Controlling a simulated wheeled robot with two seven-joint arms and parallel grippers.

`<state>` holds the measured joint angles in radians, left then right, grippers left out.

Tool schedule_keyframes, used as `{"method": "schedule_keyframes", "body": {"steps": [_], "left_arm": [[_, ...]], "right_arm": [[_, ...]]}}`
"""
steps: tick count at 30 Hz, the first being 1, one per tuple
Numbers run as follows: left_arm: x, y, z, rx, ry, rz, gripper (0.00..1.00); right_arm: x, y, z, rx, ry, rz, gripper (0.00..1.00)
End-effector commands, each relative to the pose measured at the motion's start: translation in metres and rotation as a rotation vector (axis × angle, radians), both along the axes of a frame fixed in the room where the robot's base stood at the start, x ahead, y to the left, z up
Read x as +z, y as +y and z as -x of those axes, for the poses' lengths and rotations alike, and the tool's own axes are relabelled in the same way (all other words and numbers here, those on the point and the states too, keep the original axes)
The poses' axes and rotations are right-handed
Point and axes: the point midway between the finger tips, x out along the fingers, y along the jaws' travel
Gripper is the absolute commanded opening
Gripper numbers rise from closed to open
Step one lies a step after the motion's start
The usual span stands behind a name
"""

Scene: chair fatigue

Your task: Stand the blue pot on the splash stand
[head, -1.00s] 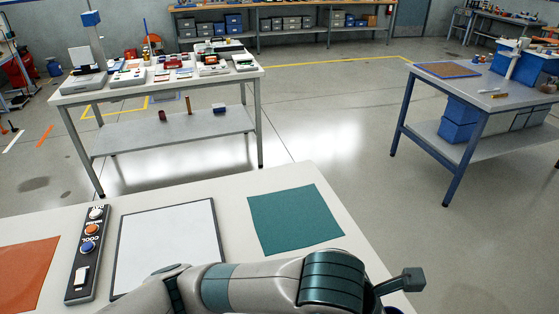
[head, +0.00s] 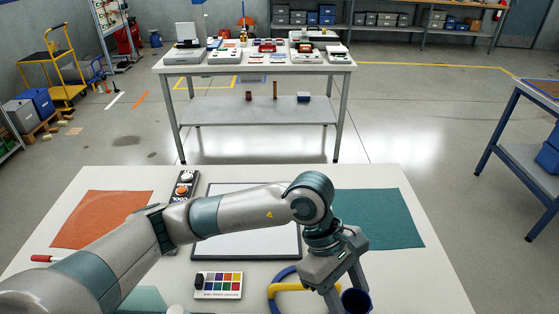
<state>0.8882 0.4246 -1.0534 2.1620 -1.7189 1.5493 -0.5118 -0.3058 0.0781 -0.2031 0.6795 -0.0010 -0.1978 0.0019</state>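The blue pot (head: 355,301) shows as a small dark blue cup at the bottom of the head view, near the front of the white table, cut by the frame edge. My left gripper (head: 350,291) points down at it, its fingers apart with the pot between their tips. I cannot tell whether they press on it or whether the pot touches the table. I cannot tell which thing is the splash stand. My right gripper is out of view.
The table's right front is clear.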

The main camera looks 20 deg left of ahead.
Motion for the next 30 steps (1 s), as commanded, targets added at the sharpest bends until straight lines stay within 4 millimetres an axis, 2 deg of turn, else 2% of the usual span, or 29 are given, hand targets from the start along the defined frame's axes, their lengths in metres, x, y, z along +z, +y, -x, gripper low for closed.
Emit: {"method": "schedule_keyframes", "body": {"steps": [1, 18, 24, 30], "left_arm": [[0.001, 0.015, -0.007, -0.047, 0.001, -0.002, 0.18], [0.015, 0.180, -0.051, -0.853, 0.002, -0.002, 0.18], [0.019, 0.217, -0.059, -1.036, 0.001, -0.001, 0.18], [0.020, 0.229, -0.062, -1.095, -0.001, 0.003, 0.18]], "right_arm": [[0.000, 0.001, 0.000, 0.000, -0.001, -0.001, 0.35], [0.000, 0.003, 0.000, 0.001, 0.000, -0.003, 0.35], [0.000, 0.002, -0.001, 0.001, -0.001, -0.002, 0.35], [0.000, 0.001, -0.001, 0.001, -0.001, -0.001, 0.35]]}}
